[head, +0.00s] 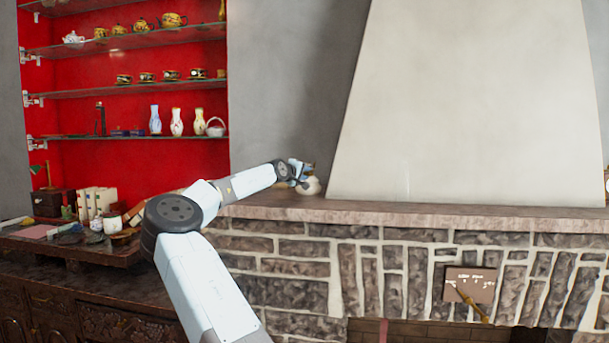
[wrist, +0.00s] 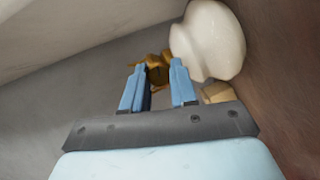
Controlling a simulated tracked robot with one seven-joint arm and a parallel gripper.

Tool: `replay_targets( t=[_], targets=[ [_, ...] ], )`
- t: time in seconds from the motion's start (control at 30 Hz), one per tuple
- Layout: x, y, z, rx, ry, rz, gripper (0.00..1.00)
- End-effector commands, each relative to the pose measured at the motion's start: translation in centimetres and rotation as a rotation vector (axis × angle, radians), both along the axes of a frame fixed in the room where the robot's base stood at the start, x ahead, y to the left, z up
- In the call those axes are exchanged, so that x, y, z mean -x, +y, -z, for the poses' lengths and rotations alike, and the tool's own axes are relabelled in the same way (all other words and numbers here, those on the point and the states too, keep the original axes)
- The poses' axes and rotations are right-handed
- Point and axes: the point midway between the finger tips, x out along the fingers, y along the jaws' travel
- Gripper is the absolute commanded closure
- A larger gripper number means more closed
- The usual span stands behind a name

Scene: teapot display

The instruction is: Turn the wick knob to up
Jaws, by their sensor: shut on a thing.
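A lamp-like object stands on the stone mantel, with a rounded cream-white part (head: 310,186) and brass-coloured parts. In the wrist view the white part (wrist: 207,40) is close beside my right finger. My gripper (head: 299,173) reaches it from the left at the mantel's left end. In the wrist view my two blue fingers (wrist: 158,75) are shut on a small brass piece (wrist: 157,66), which appears to be the wick knob. The fingers hide part of it, and I cannot tell its turn position.
The stone mantel (head: 450,214) runs right below a pale chimney hood (head: 465,100). A plaque (head: 478,282) with a brass handle-like piece is on the stone front. Glass shelves (head: 150,138) with teapots and vases are at left, above a cluttered wooden cabinet (head: 120,320).

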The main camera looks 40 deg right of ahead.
Motion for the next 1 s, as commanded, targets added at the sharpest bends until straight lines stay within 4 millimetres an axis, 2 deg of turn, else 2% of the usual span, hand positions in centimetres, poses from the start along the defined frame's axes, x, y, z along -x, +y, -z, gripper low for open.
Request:
replay_targets(
  t=[0.03,0.17,0.57,1.0],
  targets=[
    [-0.06,0.06,0.17,-0.002,0.002,-0.001,0.88],
    [-0.09,0.09,0.22,-0.002,0.002,-0.001,1.00],
    [-0.13,0.18,0.23,-0.047,-0.046,-0.002,1.00],
    [-0.07,0.18,0.07,-0.277,-0.313,-0.004,1.00]
  ],
)
